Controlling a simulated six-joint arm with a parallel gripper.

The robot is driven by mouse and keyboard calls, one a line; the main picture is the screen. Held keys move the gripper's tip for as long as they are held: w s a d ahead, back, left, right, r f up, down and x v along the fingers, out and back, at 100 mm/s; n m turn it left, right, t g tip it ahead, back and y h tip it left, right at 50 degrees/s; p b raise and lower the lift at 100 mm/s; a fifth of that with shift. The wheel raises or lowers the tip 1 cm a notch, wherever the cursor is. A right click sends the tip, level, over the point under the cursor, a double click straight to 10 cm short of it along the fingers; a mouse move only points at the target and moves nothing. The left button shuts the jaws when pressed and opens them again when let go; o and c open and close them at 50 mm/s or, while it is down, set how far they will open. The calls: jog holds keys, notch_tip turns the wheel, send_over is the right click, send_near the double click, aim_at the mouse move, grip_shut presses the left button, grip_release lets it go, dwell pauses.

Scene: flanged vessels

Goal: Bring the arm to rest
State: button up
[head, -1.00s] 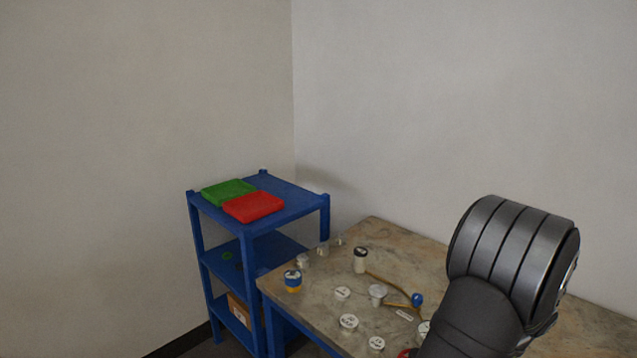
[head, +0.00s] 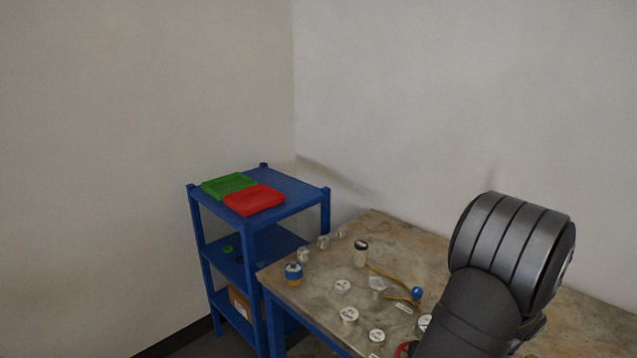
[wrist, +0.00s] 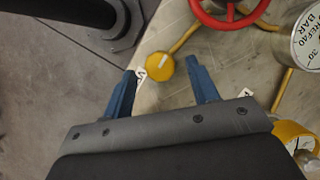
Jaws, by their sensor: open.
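My gripper (wrist: 163,82) shows in the wrist view with its two blue fingers apart and nothing held between them. A round yellow knob or cap (wrist: 158,66) lies beyond the fingertips, in line with the gap. I cannot tell how far below it is. In the head view my dark grey arm stands at the right, over the stone-topped table (head: 405,238); the gripper itself is not visible there.
A yellow flanged part (wrist: 294,134) is at the right. A blue shelf (head: 293,191) holds green (head: 228,185) and red (head: 254,199) trays.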

jog(key=v, duration=1.5)
jog(key=x, duration=1.7)
jog(key=shift+a, duration=0.1)
jog(key=shift+w+r+n, duration=0.1)
jog(key=shift+r+n, duration=0.1)
jog(key=shift+n, duration=0.5)
jog(key=n+g, duration=0.1)
jog(key=n, duration=0.2)
jog(key=shift+n+g, duration=0.4)
jog(key=n+g+h, duration=0.1)
jog(key=n, duration=0.2)
jog(key=shift+w, duration=0.15)
jog(key=n, duration=0.2)
jog(key=n+g+h, duration=0.1)
jog(key=n, duration=0.2)
jog(key=shift+a+h, duration=0.1)
jog(key=shift+h, duration=0.2)
jog(key=n+h, duration=0.1)
jog(key=n, duration=0.2)
jog(key=shift+n+g, duration=0.4)
